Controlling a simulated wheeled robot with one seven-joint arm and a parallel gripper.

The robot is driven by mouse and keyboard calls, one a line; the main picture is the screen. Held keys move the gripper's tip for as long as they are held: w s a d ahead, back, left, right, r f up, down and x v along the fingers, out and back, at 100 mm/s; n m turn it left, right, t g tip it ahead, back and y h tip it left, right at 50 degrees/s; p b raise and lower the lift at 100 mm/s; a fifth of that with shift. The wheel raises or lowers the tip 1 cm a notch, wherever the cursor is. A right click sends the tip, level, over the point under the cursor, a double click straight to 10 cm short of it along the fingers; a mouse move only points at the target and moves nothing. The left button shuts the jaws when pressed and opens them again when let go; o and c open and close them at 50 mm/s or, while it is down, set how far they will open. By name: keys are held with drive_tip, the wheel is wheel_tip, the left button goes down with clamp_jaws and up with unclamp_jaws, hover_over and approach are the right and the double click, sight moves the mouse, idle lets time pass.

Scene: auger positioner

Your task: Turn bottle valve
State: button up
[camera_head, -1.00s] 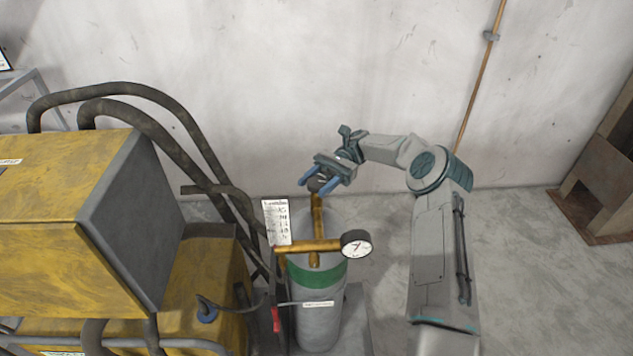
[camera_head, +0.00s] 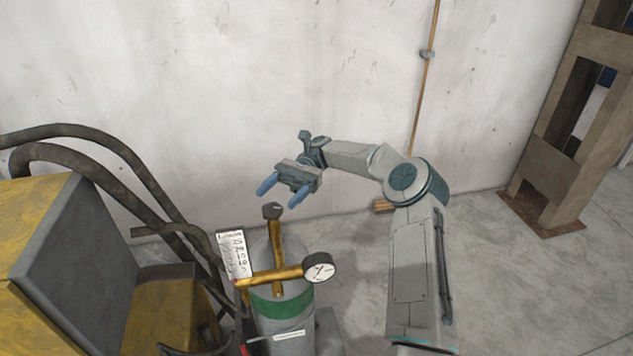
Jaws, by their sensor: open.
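The gas bottle (camera_head: 285,325) is a grey cylinder with a green band, standing upright at the lower middle. A brass valve stem (camera_head: 277,250) rises from its top and carries a dark knob (camera_head: 272,211). A brass side pipe (camera_head: 262,278) leads to a round white gauge (camera_head: 320,267). My gripper (camera_head: 279,196) is open, its two blue fingers pointing down and left. The jaws appear empty.
A yellow and grey machine (camera_head: 60,270) with thick dark hoses (camera_head: 110,150) fills the left. A white label card (camera_head: 234,254) is beside the valve. A wall (camera_head: 200,70) stands behind. A brown rack (camera_head: 545,170) is at the right. The floor (camera_head: 530,290) right of my arm is clear.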

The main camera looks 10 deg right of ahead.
drive_tip(key=s+d+r+p, duration=0.1)
drive_tip(key=s+d+r, duration=0.2)
drive_tip(key=d+r, duration=0.2)
drive_tip(key=d, duration=0.3)
drive_tip(key=shift+d+r, duration=0.25)
drive_tip(key=shift+d, duration=0.05)
